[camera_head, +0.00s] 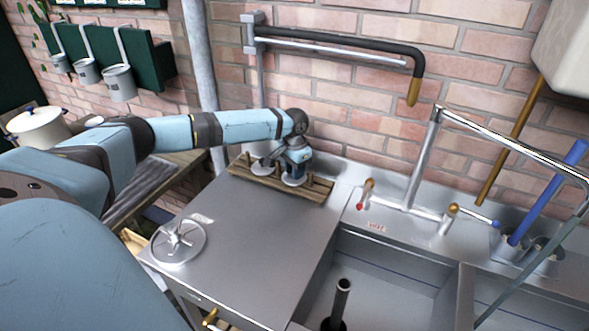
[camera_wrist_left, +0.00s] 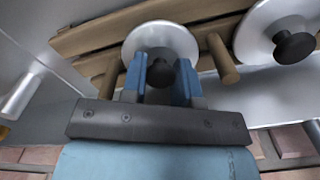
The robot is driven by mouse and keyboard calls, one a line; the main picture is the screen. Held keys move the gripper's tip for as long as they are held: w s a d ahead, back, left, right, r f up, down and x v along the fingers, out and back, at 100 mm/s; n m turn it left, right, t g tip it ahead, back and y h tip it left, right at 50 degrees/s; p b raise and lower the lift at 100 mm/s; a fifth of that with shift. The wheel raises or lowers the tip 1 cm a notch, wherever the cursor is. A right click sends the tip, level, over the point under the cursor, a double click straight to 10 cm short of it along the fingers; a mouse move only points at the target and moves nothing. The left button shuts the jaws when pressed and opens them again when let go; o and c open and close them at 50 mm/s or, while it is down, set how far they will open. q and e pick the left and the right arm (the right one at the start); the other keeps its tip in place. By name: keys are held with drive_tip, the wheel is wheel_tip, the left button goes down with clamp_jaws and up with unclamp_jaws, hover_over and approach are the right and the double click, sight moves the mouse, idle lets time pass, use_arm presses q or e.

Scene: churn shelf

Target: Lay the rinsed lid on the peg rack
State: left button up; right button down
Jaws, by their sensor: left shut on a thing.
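The wooden peg rack (camera_head: 318,190) lies at the back of the steel worktop against the brick wall; its rail and pegs also show in the left wrist view (camera_wrist_left: 95,38). My left gripper (camera_head: 295,165) is over the rack. In the left wrist view its blue fingers (camera_wrist_left: 160,78) are shut on the black knob of a round silver lid (camera_wrist_left: 152,36). That lid is at the rack beside a peg; I cannot tell whether it rests on it. A second silver lid (camera_wrist_left: 262,22) with a black knob sits at the rack to the right in the wrist view. My right gripper is not in view.
A spoked metal disc (camera_head: 178,243) lies on the steel worktop (camera_head: 245,255), whose middle is clear. A sink (camera_head: 385,275) with an upright pipe is to the right, with a tap (camera_head: 412,190) behind. A hinged wall arm (camera_head: 340,42) hangs above. A white pot (camera_head: 40,130) stands at left.

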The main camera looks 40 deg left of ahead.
use_arm(q)
drive_tip(key=o, duration=0.9)
drive_tip(key=shift+f, duration=0.1)
wheel_tip(320, 180, up, 12)
drive_tip(key=shift+r, duration=0.2)
drive_tip(key=shift+f, duration=0.1)
